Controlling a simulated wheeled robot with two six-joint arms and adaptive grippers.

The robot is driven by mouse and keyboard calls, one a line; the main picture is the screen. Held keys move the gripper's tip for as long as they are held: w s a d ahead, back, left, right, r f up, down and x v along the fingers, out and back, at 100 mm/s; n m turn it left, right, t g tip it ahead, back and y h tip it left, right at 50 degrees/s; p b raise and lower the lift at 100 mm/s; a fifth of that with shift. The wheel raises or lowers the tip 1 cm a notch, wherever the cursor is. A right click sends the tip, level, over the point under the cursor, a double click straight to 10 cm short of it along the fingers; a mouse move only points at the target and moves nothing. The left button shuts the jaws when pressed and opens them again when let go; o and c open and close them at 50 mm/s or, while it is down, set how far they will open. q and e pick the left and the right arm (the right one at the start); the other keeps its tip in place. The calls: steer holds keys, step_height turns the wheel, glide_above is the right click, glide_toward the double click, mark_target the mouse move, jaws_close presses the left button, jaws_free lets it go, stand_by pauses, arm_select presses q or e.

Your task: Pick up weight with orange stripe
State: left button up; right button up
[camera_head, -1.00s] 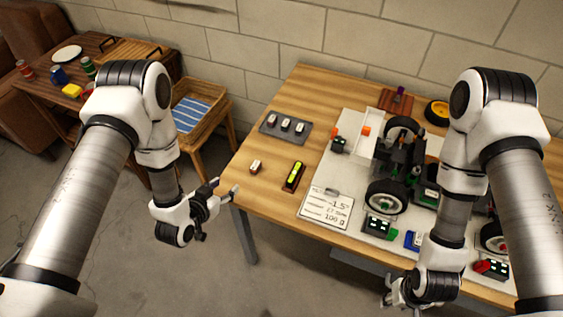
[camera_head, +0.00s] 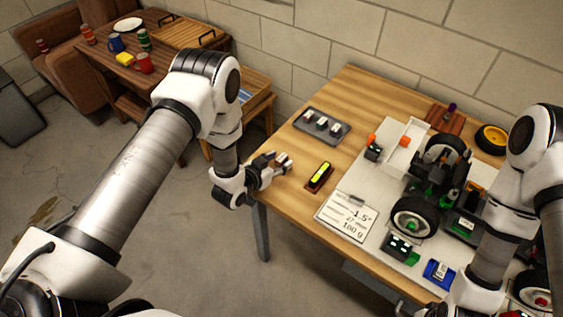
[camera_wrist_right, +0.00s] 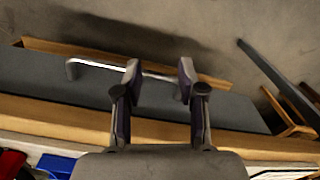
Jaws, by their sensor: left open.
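A dark grey tray (camera_head: 343,138) at the table's back left holds three small pale weights (camera_head: 321,121). No stripe colours can be made out. In the head view my left gripper (camera_head: 284,164) is open at the table's left edge, left of the yellow-topped level (camera_head: 320,175) and in front of the tray. A small whitish shape at its fingertips may be a lone weight; fingers and shape blend, so I cannot tell whether they touch. My right gripper (camera_wrist_right: 158,82) is open and empty in the right wrist view, above the table's front side with a metal handle behind its fingers.
The racecar (camera_head: 440,190) with big wheels fills the table's right, beside a blue tray (camera_head: 438,274). A side table (camera_head: 120,60) with cans and cups stands far left. Wood around the level is clear.

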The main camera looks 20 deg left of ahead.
arm_select(q)
jaws_close()
steer(key=shift+r, duration=0.1)
